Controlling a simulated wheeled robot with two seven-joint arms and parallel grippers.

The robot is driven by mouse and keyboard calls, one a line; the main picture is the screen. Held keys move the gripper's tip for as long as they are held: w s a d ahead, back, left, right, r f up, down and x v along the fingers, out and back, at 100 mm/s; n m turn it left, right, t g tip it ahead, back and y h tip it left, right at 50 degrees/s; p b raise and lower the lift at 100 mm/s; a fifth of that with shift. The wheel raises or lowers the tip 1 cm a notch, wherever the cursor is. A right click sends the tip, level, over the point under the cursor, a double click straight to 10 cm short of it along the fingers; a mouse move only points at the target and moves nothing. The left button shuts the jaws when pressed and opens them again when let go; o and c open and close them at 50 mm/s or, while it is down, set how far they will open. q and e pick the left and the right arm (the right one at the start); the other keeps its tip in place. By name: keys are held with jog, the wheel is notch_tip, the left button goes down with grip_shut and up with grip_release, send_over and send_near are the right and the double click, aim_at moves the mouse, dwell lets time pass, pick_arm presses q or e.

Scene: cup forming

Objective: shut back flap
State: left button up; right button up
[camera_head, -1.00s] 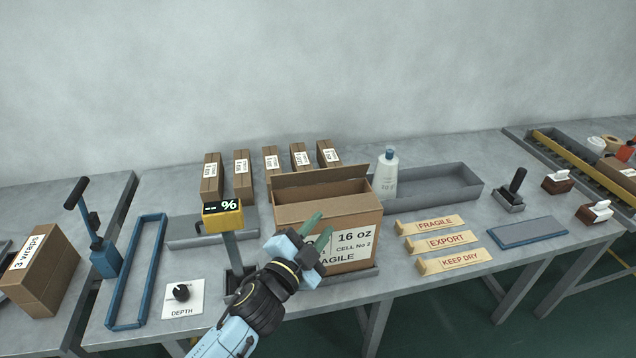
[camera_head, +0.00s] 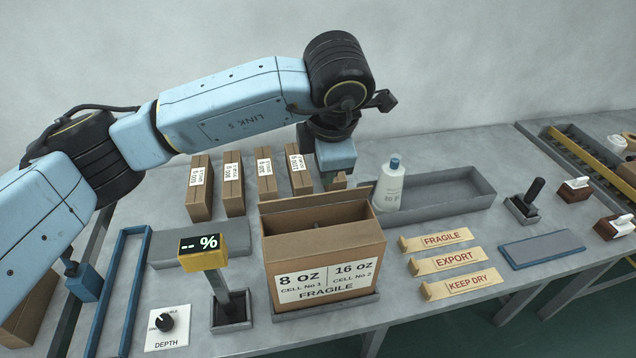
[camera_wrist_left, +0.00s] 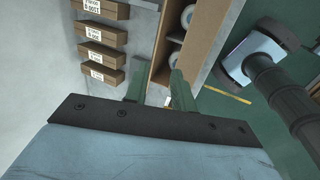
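The open brown carton (camera_head: 325,262) stands upright, its labelled front facing me. Its back flap (camera_head: 312,204) is a narrow brown strip along the rear top edge; its exact tilt is hard to tell. My left gripper (camera_head: 338,172) points down behind the carton, right of its middle, with its fingertips largely hidden in the head view. In the left wrist view, its two green fingers (camera_wrist_left: 160,90) are apart beside the carton (camera_wrist_left: 205,40); contact with the flap is unclear. Pale cups (camera_wrist_left: 188,17) show inside the carton. My right gripper is not clearly visible.
Several small cartons (camera_head: 232,185) stand behind, left of the left gripper. A white bottle (camera_head: 389,188) stands right of the carton by a grey tray (camera_head: 450,187). The yellow meter (camera_head: 202,251) is at the carton's left, label strips (camera_head: 452,262) at its right.

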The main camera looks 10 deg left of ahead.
aim_at(317, 195)
pick_arm(q)
jog(key=x, duration=0.4)
jog(key=p+x, duration=0.1)
jog(key=x, duration=0.3)
jog(key=p+x, duration=0.1)
jog(key=x, duration=0.4)
jog(key=shift+w+a+r, duration=0.1)
jog(key=shift+w+a, duration=0.15)
jog(key=shift+a, duration=0.15)
grip_shut()
